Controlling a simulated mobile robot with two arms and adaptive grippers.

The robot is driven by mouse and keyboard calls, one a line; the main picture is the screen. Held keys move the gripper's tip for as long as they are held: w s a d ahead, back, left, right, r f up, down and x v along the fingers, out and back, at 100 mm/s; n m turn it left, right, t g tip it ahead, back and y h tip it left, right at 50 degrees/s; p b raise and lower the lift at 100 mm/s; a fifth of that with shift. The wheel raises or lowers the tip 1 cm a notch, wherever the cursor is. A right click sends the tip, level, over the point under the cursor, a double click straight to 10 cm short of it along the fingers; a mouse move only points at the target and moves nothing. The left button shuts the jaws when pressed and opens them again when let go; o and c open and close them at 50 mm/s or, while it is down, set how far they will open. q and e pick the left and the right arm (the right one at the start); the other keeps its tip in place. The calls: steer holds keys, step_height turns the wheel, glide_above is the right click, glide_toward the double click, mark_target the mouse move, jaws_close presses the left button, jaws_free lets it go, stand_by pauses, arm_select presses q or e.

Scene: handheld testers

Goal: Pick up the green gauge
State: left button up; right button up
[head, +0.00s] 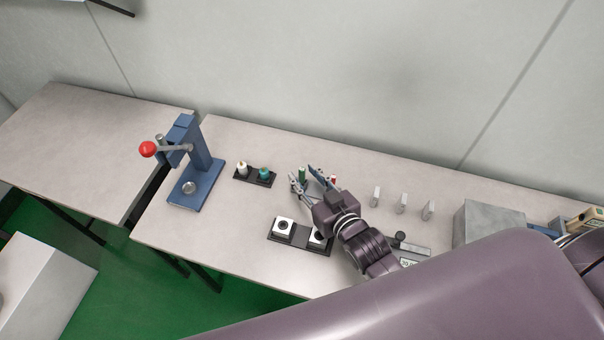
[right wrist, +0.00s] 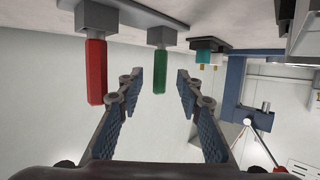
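The green gauge (head: 302,174) is a slim upright green piece on the table, left of the red gauge (head: 333,180). In the right wrist view, where the table is at the top, the green gauge (right wrist: 159,70) shows between the two fingers, with a grey block at its base. The red gauge (right wrist: 96,72) is left of it there, outside the fingers. My right gripper (head: 305,180) is open, with its fingertips (right wrist: 159,76) on either side of the green gauge in the picture. No finger visibly touches it. My left gripper is not in view.
A blue press (head: 200,165) with a red knob stands to the left. A black holder (head: 256,181) with white and teal pieces is nearby. A black tray (head: 300,236) with white blocks lies in front. Several small grey blocks (head: 402,203) and a grey box (head: 485,222) are right.

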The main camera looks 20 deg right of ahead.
steer(key=shift+x, duration=1.05)
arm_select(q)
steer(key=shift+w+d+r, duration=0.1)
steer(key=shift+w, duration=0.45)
arm_select(e)
jaws_close()
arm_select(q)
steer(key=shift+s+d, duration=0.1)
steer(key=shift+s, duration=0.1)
